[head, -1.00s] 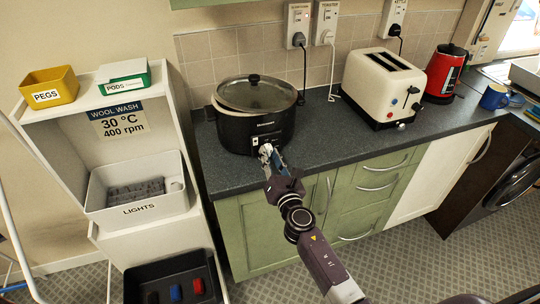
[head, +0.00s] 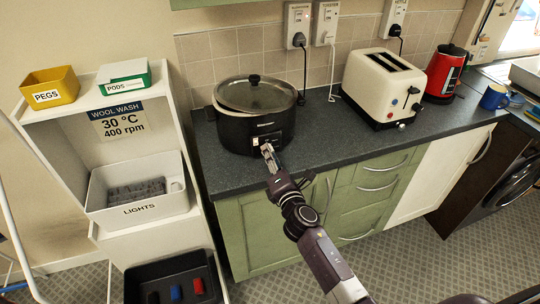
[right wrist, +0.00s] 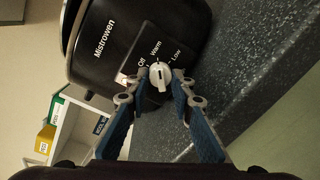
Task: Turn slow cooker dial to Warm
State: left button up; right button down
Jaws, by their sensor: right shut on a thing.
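The black slow cooker (head: 232,132) with a glass lid stands on the dark worktop. In the right wrist view its front panel (right wrist: 112,42) shows the labels Off, Warm and Low around a pale dial (right wrist: 160,76). My right gripper (head: 267,150) is at the front of the cooker, with its fingertips (right wrist: 160,80) shut on the dial, one on each side. I cannot tell for sure which label the dial's mark faces. A small light glows on the panel beside the dial. My left gripper is not in view.
A cream toaster (head: 384,88) and a red kettle (head: 445,74) stand to the right on the worktop (head: 330,135), with a blue mug (head: 494,96) beyond. A shelf unit with bins (head: 137,192) stands at the left. Worktop between cooker and toaster is mostly clear.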

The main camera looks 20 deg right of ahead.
dwell(0.3)
jog(key=c, duration=1.7)
grip_release()
jog(key=s, duration=1.2)
jog(key=shift+r, duration=0.3)
jog(key=shift+f, duration=0.1)
jog(key=s+f+m+g, duration=0.35)
jog(key=s+f, duration=0.25)
jog(key=f, duration=0.7)
jog(key=s+f+m+g, duration=0.2)
jog(key=s+f+m, duration=0.25)
jog(key=f, duration=0.75)
jog(key=s+f+m+g, duration=0.3)
jog(key=s+f, duration=0.3)
jog(key=f, duration=0.7)
jog(key=s+d+f+m+g, duration=0.1)
jog(key=s+f, duration=0.4)
jog(key=s, duration=0.5)
jog(key=s+d+f+m+g, duration=0.1)
jog(key=s+f+m+g, duration=0.3)
jog(key=s, duration=0.7)
jog(key=s+d+f+m+g, duration=0.1)
jog(key=s+f+m+g, duration=0.2)
jog(key=s, duration=0.7)
jog(key=shift+s+d+f+m+b, duration=0.1)
jog(key=shift+d+f+m+b, duration=0.1)
jog(key=shift+f+m, duration=0.6)
jog(key=shift+s+d+f+m+b, duration=0.15)
jog(key=shift+f+m, duration=0.25)
jog(key=shift+f, duration=0.7)
